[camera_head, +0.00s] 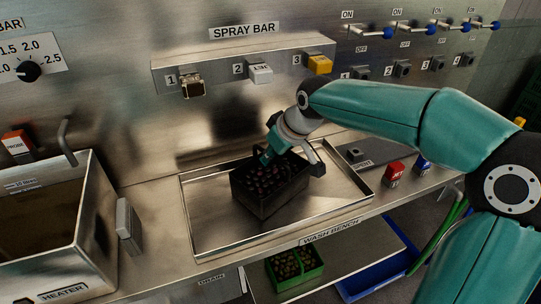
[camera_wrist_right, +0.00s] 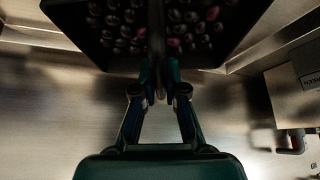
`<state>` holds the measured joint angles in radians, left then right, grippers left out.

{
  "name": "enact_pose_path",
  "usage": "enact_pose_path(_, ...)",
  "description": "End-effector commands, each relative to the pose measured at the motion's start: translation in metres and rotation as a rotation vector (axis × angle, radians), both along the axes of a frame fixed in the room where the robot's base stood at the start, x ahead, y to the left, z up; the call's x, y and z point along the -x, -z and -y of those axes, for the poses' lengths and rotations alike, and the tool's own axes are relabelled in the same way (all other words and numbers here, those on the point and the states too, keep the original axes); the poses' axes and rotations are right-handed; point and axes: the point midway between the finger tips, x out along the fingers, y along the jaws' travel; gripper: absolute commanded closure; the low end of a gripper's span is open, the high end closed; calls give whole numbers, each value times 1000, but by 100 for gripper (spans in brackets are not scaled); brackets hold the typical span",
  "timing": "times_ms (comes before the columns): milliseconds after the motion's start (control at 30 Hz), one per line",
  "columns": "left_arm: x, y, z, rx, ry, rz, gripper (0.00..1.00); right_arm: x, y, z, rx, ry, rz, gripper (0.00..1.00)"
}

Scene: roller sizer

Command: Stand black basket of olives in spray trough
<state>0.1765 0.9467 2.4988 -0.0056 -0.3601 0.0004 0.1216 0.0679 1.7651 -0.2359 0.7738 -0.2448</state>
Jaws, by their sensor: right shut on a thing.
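The black basket (camera_head: 262,197) holds dark, round olives, some of them reddish. It is upright inside the outline of the shallow metal spray trough (camera_head: 210,225), under the spray bar. I cannot tell whether its base touches the trough floor. My right gripper (camera_head: 267,157) reaches in from the right and is shut on the basket's upper edge or handle. In the right wrist view the fingers (camera_wrist_right: 158,88) close on a thin upright part of the basket (camera_wrist_right: 90,50). The exact grip is partly hidden. My left gripper is not in view.
A heater tank (camera_head: 85,260) stands at left. A green basket of olives (camera_head: 295,280) and a blue tray (camera_head: 375,275) are below the bench.

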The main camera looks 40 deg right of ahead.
Motion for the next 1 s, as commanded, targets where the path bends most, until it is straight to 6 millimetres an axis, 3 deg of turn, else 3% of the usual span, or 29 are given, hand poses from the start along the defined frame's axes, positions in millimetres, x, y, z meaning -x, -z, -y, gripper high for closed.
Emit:
enact_pose_path(267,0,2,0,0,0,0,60,0,0,1,1,2,4,100)
enact_pose_path(300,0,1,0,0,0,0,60,0,1,1,1,0,0,83)
enact_pose_path(433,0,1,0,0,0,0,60,0,1,1,0,0,-1,64)
enact_pose_path(800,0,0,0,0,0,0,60,1,-3,1,1,0,1,64)
enact_pose_path(1000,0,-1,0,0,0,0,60,13,-25,3,1,1,4,64)
